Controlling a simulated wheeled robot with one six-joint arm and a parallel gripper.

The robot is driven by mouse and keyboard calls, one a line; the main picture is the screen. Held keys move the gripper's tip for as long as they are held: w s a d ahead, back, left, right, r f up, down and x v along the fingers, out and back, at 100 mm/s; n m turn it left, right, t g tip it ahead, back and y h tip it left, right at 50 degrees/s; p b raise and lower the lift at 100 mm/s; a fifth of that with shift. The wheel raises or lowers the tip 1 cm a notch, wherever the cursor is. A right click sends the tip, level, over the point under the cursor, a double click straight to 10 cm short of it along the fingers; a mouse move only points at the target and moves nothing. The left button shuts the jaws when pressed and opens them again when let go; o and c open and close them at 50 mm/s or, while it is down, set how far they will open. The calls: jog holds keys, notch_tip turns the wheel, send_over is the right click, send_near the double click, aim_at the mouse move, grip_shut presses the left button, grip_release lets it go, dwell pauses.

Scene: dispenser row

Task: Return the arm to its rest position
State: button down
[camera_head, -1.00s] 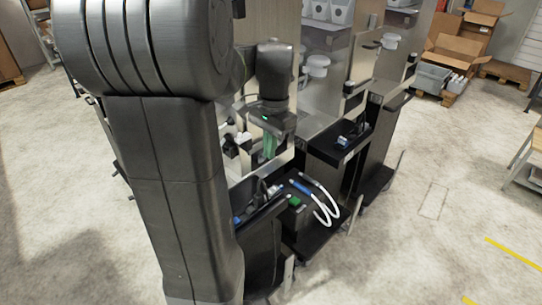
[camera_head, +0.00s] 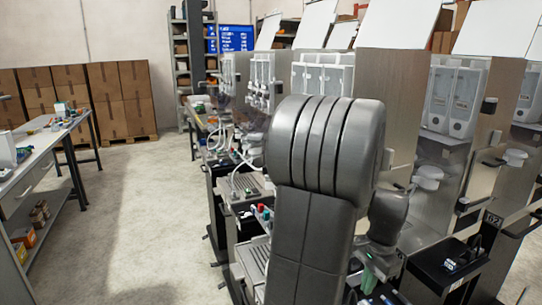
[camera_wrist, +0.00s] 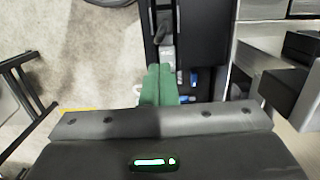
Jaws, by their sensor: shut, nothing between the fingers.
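My gripper shows in the wrist view with its two green fingers (camera_wrist: 158,84) together and nothing visible between them. In the head view my arm stands in front of the dispenser row, and the gripper's green part (camera_head: 369,279) shows low behind the arm, mostly hidden. Below the fingers in the wrist view is a dark dispenser tray (camera_wrist: 205,45) with small blue items (camera_wrist: 192,78) beside the fingers. I cannot tell whether the fingers touch anything.
Dispenser machines (camera_head: 455,100) line the right, with a black tray (camera_head: 447,265) jutting out. A workbench (camera_head: 45,140) stands at the left, and stacked cartons (camera_head: 120,95) stand by the back wall. The floor (camera_head: 145,200) between bench and row is clear.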

jog(key=shift+d+f, duration=0.15)
jog(key=shift+f, duration=0.8)
jog(key=shift+w+b, duration=0.2)
jog(key=shift+b, duration=0.6)
jog(key=r+b, duration=0.1)
jog(key=b, duration=0.1)
jog(key=shift+s+y+b, duration=0.1)
jog(key=shift+y+b, duration=0.2)
notch_tip(320, 180, up, 7)
jog(key=d, duration=0.1)
jog(key=shift+f+p, duration=0.15)
jog(key=shift+p, duration=0.2)
jog(key=shift+f, duration=0.1)
